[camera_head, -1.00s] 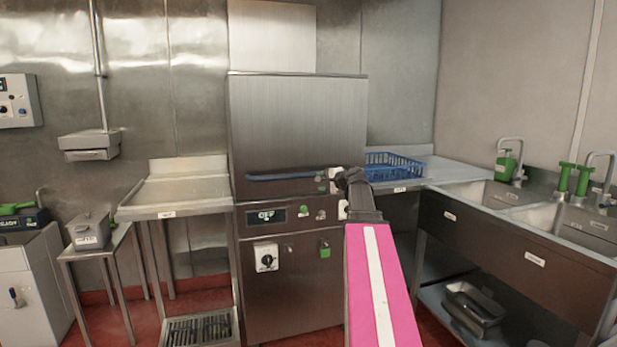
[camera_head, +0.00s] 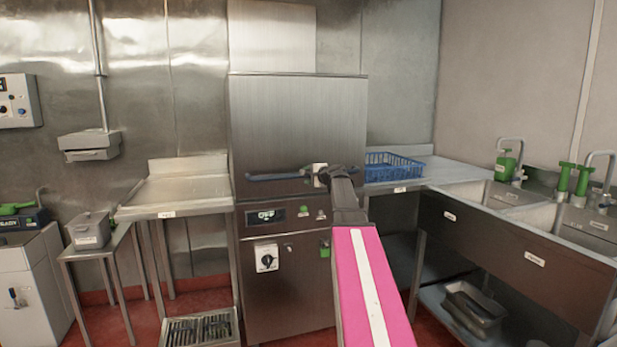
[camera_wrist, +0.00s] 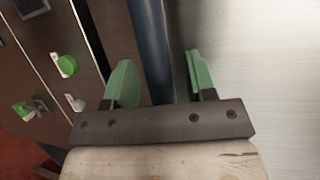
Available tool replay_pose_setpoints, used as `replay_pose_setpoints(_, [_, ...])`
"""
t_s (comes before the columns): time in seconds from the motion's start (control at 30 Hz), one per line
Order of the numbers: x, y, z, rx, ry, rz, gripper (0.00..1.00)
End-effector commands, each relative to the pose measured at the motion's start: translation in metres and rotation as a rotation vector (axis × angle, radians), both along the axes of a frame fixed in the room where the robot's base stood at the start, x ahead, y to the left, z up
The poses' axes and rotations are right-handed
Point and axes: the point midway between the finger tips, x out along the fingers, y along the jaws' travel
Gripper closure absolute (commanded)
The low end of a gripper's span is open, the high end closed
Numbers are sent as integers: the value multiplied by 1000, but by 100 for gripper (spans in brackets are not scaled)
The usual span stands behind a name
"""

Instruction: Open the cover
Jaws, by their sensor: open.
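The cover (camera_head: 300,120) is the large brushed-metal hood of the machine in the middle of the head view. It is down. A dark blue bar handle (camera_head: 268,177) runs along its lower front edge. My gripper (camera_wrist: 162,75) is open, with two green fingers. In the wrist view the blue bar (camera_wrist: 150,45) passes between the fingers, one on each side; I cannot tell if either touches it. In the head view my gripper is at the right part of the handle, and my wrist hides the handle's right end.
Below the cover is a control panel (camera_head: 265,215) with a display and a rotary switch (camera_head: 266,257). A blue basket (camera_head: 392,168) stands on the counter at right, beside sinks (camera_head: 490,193). A metal side table (camera_head: 180,194) stands at left.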

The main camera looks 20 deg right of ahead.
Motion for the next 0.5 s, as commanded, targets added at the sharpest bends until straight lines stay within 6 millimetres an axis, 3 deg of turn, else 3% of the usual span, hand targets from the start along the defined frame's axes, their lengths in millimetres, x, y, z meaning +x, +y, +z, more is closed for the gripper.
replay_pose_setpoints(0.3, [2, 1, -1, 0, 0, 0, 53])
replay_pose_setpoints(0.43, [2, 1, -1, 0, 0, 0, 95])
replay_pose_setpoints(0.5, [1, 1, 0, 0, 0, 0, 100])
